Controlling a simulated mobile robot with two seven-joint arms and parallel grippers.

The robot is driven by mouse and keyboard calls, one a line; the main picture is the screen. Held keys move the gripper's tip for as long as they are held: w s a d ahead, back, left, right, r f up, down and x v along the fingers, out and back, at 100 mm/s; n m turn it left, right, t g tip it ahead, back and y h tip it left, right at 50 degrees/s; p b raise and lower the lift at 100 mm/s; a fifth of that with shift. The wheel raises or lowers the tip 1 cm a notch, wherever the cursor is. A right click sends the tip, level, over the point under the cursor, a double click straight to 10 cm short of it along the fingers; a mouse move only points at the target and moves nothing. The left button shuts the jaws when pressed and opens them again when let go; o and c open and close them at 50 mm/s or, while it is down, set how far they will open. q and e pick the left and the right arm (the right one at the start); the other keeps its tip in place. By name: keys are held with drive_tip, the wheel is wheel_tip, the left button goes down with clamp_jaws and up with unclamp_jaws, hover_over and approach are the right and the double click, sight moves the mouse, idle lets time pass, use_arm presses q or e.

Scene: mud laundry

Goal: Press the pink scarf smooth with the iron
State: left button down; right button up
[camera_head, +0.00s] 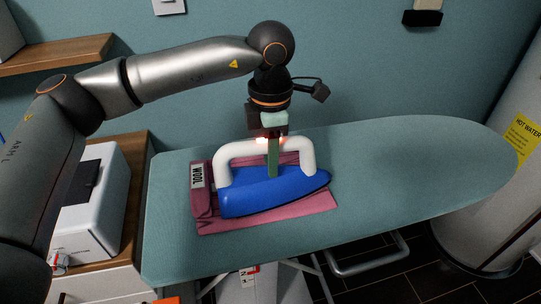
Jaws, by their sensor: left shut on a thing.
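The blue iron (275,190) with a white handle (228,158) sits over the pink scarf (285,217) on the ironing board. Its pointed end faces right. The scarf lies flat around the iron, with a thicker folded part at its left end beside a label reading "WOOL" (197,177). My left gripper (272,160) points down from above and is shut on the iron's handle. The iron hides the middle of the scarf, and I cannot tell whether its sole touches the cloth. My right gripper is not in view.
The teal ironing board (420,165) has clear cover to the right of the iron. A white box-shaped appliance (92,205) stands on a wooden-topped cabinet at left. A white cylinder with a yellow "HOT WATER" label (524,137) stands at right.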

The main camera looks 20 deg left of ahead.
use_arm(q)
drive_tip(key=shift+f, duration=0.15)
idle(0.4)
drive_tip(key=shift+s+f+b, duration=0.1)
drive_tip(key=shift+f+b, duration=0.1)
drive_tip(key=shift+b, duration=0.1)
idle(2.3)
drive_tip(key=shift+r, duration=0.15)
drive_tip(key=shift+r+p, duration=2.1)
drive_tip(key=shift+r, duration=0.95)
